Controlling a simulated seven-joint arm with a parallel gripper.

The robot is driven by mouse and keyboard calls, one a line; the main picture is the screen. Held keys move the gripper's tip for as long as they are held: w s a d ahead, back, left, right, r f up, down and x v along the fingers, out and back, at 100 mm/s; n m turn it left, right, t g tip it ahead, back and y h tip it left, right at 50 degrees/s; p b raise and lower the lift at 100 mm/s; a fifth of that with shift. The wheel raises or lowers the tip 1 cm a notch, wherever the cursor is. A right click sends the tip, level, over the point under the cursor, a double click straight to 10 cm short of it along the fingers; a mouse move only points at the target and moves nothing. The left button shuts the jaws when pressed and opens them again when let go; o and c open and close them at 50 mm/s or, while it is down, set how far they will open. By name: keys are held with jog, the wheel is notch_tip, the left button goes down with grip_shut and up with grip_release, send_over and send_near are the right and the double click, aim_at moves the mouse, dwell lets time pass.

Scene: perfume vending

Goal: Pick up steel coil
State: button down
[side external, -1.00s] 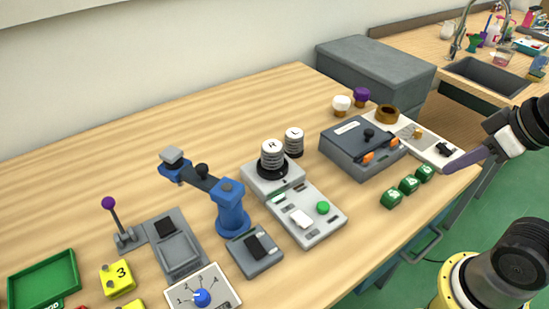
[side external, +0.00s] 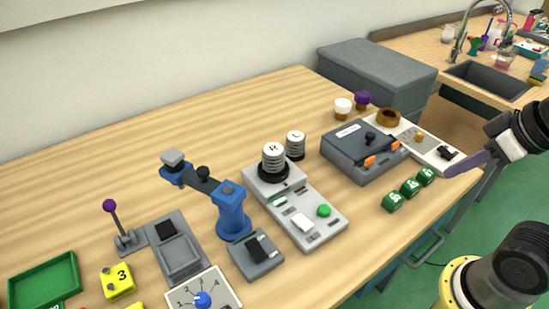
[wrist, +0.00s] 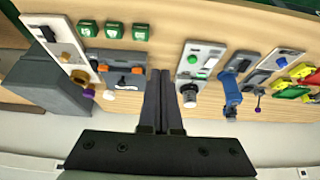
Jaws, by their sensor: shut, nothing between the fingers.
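Two silver ribbed coils with white tops stand at mid-table in the side view. One marked R (side external: 273,158) sits upright on a black ring on a grey machine (side external: 304,218). The other, marked L (side external: 295,146), stands just behind it to the right. In the wrist view a silver coil (wrist: 188,94) shows right of my fingers; its letter is not readable.
A dark grey box with orange handles (side external: 362,150) and green dice (side external: 410,187) lie between the coils and my gripper. A blue small arm model (side external: 232,212) stands left of the machine. The back-left table is clear. A large grey box (side external: 375,75) stands at the back right.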

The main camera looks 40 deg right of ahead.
dwell(0.4)
grip_release()
dwell(0.4)
